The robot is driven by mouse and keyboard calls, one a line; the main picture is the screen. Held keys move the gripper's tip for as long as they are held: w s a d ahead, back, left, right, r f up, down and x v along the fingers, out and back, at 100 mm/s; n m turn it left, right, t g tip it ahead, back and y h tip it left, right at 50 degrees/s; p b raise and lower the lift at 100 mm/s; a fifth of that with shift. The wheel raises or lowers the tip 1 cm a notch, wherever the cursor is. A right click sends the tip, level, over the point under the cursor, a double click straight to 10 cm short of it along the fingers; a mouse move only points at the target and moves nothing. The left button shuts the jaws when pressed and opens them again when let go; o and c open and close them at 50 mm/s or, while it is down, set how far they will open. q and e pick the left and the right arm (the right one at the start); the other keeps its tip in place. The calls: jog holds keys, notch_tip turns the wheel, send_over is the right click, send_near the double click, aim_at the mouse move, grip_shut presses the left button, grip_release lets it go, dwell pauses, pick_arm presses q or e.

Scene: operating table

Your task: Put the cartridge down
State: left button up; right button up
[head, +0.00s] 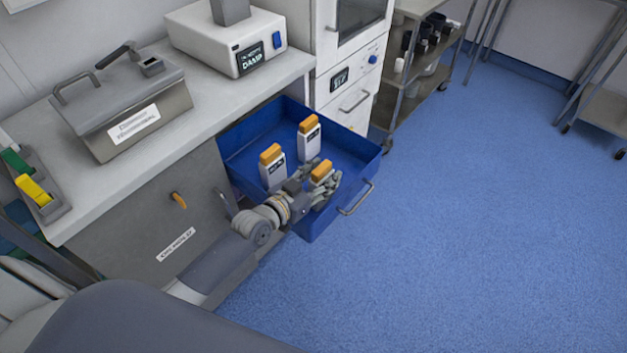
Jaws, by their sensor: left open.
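Three white cartridges with orange caps are in the open blue drawer (352,150). One cartridge (309,141) stands upright toward the back, and another cartridge (272,171) stands upright at the left. The third cartridge (321,173) is at my left gripper (324,184), near the drawer's front. The gripper's fingers are open around or beside this cartridge and hide its lower part. I cannot tell whether they touch it, or whether its base rests on the drawer floor. My right gripper is out of view.
The drawer's handle (356,199) faces the blue floor (470,220), which is clear at the right. A grey lidded box (125,105) and a white device (225,38) stand on the counter (215,98). A shelf cart (425,65) stands behind.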

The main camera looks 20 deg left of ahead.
pick_arm(q)
jog(key=v, duration=1.2)
jog(key=shift+d, duration=0.1)
